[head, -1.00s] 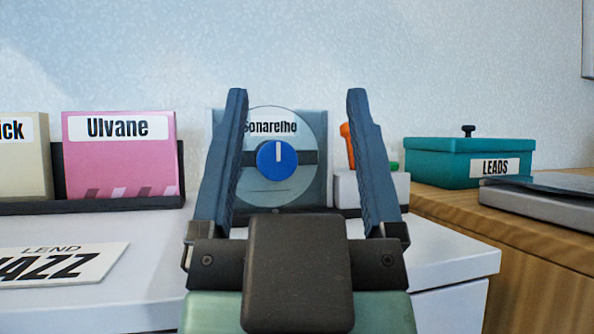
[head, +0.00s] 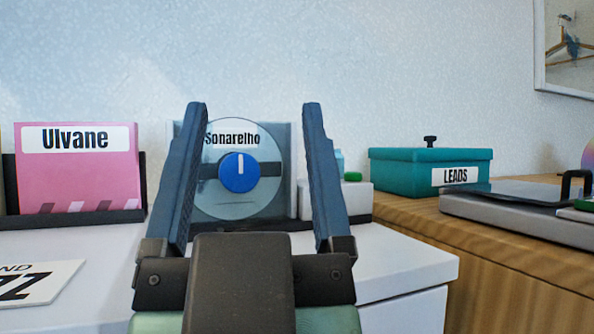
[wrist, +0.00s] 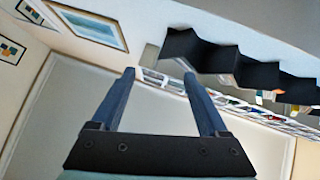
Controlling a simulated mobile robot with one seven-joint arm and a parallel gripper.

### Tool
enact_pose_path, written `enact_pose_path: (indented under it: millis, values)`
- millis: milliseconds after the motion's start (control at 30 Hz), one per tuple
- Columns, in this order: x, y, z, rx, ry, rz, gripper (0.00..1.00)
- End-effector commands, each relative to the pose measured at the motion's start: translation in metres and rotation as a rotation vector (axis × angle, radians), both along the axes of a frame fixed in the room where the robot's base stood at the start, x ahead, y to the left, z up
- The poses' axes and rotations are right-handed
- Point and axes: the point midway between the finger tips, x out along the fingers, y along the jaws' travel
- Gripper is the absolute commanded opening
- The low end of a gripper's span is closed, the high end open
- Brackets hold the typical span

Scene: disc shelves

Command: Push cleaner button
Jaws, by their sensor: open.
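Another green piece (head: 583,204) shows at the right edge by a grey flat device (head: 520,219); I cannot tell which of these is the cleaner. My gripper (head: 254,105) is open and empty, fingers pointing up and forward. In the wrist view, my gripper (wrist: 159,73) also has nothing between its fingers.
A pink "Ulvane" case (head: 85,168) stands in a dark rack at left. A teal "LEADS" box (head: 410,173) sits on the wooden counter (head: 400,216) at right. The wrist view shows a dark zigzag rack (wrist: 245,68) at upper right and a framed picture (wrist: 90,25).

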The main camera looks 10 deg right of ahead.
Motion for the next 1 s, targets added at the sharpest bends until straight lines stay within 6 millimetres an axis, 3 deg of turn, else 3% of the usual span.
enact_pose_path:
  millis: [67,400,1000]
  values:
    - [0.0,0.0,0.0,0.0,0.0,0.0,0.61]
    - [0.0,0.0,0.0,0.0,0.0,0.0,0.0]
    - [0.0,0.0,0.0,0.0,0.0,0.0,0.0]
